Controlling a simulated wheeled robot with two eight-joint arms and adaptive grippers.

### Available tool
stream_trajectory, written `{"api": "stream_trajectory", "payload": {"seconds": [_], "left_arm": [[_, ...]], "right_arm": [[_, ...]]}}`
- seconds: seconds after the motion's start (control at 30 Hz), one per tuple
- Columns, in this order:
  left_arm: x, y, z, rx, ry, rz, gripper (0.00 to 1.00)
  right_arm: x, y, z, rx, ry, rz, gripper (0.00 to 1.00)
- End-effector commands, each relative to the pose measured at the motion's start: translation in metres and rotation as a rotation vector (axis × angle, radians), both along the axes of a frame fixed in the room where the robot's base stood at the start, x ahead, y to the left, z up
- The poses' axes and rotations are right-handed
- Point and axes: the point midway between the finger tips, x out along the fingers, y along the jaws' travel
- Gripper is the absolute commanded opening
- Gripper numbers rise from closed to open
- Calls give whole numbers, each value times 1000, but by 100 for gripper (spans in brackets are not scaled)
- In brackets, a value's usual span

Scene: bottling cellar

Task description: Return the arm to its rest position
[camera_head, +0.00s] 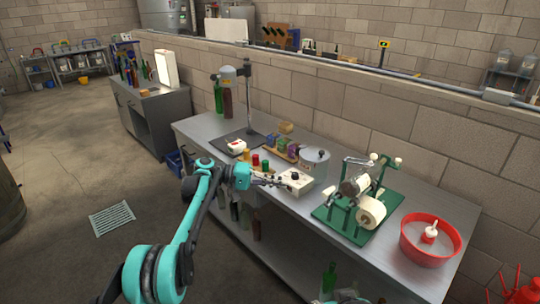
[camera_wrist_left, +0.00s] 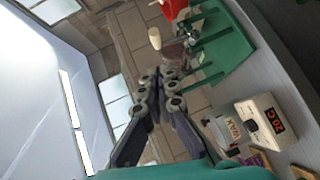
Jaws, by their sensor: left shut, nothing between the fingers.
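My left arm comes in from the bottom left of the head view, teal and black, and reaches across the front of the steel bench (camera_head: 385,268). Its left gripper (camera_head: 284,184) is in front of the cream control box (camera_head: 298,180), at about the bench's front edge; whether they touch I cannot tell. In the left wrist view the gripper's dark fingers (camera_wrist_left: 172,78) are shut with nothing between them. That view also shows a white box with a red display (camera_wrist_left: 279,119) and a pot labelled WAX (camera_wrist_left: 226,136). My right gripper is in neither view.
A green-based machine (camera_head: 333,217) with a cream roll stands right of the gripper, with a red basin (camera_head: 409,244) beyond it. Small coloured items and a stand (camera_head: 249,95) are to the left. Bottles stand on the shelf below. Open floor (camera_head: 60,165) lies left of the bench.

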Motion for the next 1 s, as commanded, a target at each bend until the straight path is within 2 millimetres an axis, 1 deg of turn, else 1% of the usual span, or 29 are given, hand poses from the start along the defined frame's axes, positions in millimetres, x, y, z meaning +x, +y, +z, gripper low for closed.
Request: {"api": "stream_trajectory", "payload": {"seconds": [0.03,0.17,0.3,0.37,0.47,0.5,0.57,0.6,0.77,0.8,0.87,0.9,1.0], "left_arm": [[-5,3,7,27,-2,16,0],[-24,15,21,149,-9,81,0],[-59,39,31,313,-31,169,0],[-77,52,32,382,-44,206,0],[-109,75,32,494,-70,268,0],[-123,84,31,539,-83,292,0],[-144,100,28,604,-103,327,0],[-159,111,25,648,-118,350,0],[-220,155,7,820,-189,438,0],[-236,167,1,861,-208,460,0],[-259,184,-9,923,-240,489,0],[-274,196,-17,964,-264,509,0],[-310,223,-37,1062,-323,553,0]], "right_arm": [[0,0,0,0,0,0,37],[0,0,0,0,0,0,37],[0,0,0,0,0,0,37],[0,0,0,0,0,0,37],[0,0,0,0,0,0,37],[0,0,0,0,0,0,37],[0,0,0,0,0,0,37],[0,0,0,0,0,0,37],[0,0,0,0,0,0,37],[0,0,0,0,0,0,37],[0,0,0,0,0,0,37],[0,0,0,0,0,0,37],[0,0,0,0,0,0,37]]}}
